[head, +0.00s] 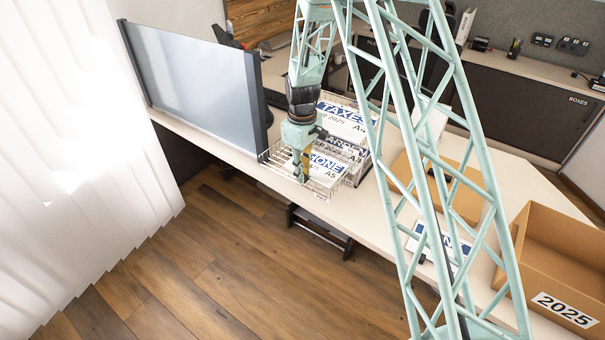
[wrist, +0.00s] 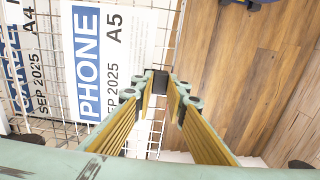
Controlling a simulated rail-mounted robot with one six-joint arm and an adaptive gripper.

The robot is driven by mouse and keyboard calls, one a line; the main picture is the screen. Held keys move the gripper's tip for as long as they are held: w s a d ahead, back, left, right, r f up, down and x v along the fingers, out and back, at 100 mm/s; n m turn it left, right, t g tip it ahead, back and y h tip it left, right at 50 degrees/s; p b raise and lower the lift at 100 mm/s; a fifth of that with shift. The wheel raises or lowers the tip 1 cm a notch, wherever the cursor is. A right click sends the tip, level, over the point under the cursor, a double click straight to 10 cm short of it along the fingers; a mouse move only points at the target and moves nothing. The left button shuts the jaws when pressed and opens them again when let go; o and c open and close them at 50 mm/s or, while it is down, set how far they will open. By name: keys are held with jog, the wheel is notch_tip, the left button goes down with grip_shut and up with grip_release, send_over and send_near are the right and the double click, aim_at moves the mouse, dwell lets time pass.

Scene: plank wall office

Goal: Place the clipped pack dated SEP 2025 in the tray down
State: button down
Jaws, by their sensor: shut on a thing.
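The pack (head: 335,172) shows in the head view and fills the middle of the wrist view (wrist: 115,60). My gripper (head: 302,178) points down at the pack's near edge. In the wrist view my gripper (wrist: 160,88) is shut on a small black clip at that edge. Whether the pack touches the tray floor is unclear.
Another A4 pack dated SEP 2025 (wrist: 30,75) lies beside it. A TAXES pack (head: 345,122) is behind. A cardboard box marked 2025 (head: 565,312) is at the right; my lattice arm hides part of the desk.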

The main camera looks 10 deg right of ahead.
jog(key=shift+f, duration=0.15)
jog(key=c, duration=2.6)
grip_release()
jog(key=shift+o, duration=0.2)
jog(key=shift+r, duration=0.2)
notch_tip(320, 180, up, 12)
